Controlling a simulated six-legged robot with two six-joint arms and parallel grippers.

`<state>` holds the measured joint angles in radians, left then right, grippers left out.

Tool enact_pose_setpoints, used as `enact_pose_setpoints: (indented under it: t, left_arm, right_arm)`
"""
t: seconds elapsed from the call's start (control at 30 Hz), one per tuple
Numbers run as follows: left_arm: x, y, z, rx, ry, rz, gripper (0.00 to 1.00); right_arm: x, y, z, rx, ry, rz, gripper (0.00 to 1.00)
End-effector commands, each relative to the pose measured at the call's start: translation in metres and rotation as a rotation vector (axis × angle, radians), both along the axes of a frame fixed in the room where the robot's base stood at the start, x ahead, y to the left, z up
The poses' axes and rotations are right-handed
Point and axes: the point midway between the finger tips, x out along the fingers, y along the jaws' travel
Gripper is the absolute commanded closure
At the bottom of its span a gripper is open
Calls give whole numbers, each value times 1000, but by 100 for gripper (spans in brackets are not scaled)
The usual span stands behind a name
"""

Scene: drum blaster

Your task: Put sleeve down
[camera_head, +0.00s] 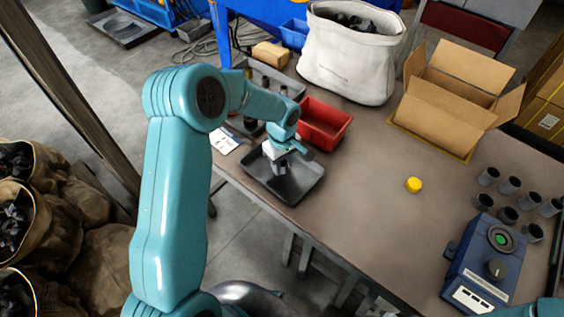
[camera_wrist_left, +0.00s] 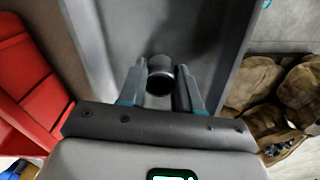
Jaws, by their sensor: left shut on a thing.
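My left gripper (camera_head: 281,160) points down over a dark grey tray (camera_head: 309,192) at the table's near left edge. In the left wrist view my left gripper (camera_wrist_left: 160,88) is shut on a small dark grey sleeve (camera_wrist_left: 160,72), with one finger on each side. The sleeve also shows in the head view (camera_head: 280,170), small below the fingers. The tray fills the upper middle of the wrist view (camera_wrist_left: 92,50). I cannot tell whether the sleeve touches the tray floor. My right gripper is not in view.
A red bin (camera_head: 325,124) stands right behind the tray. Several grey sleeves (camera_head: 510,186) stand at the right by a blue device (camera_head: 484,262). A yellow cap (camera_head: 413,185) lies mid-table. A cardboard box (camera_head: 450,105) and white sack (camera_head: 350,60) stand behind.

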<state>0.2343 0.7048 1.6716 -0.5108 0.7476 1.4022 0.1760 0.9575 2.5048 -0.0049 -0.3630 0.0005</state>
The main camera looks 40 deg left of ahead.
Motion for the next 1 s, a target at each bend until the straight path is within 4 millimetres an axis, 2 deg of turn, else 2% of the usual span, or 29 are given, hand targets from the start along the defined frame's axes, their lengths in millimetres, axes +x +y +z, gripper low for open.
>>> enact_pose_setpoints:
  t: [0.4,0.43,0.5,0.8,0.9,1.0]
  left_arm:
    - [0,0,-7,1,0,0,100]
    - [0,0,-6,0,0,0,60]
    - [0,0,-5,0,0,0,41]
    - [0,0,-3,0,0,0,41]
    - [0,0,5,0,0,0,41]
    - [1,1,19,2,-6,1,41]
  right_arm:
    - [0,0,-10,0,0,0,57]
    - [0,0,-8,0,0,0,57]
    - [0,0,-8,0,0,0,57]
    - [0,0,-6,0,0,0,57]
    - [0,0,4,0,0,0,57]
    - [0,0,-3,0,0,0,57]
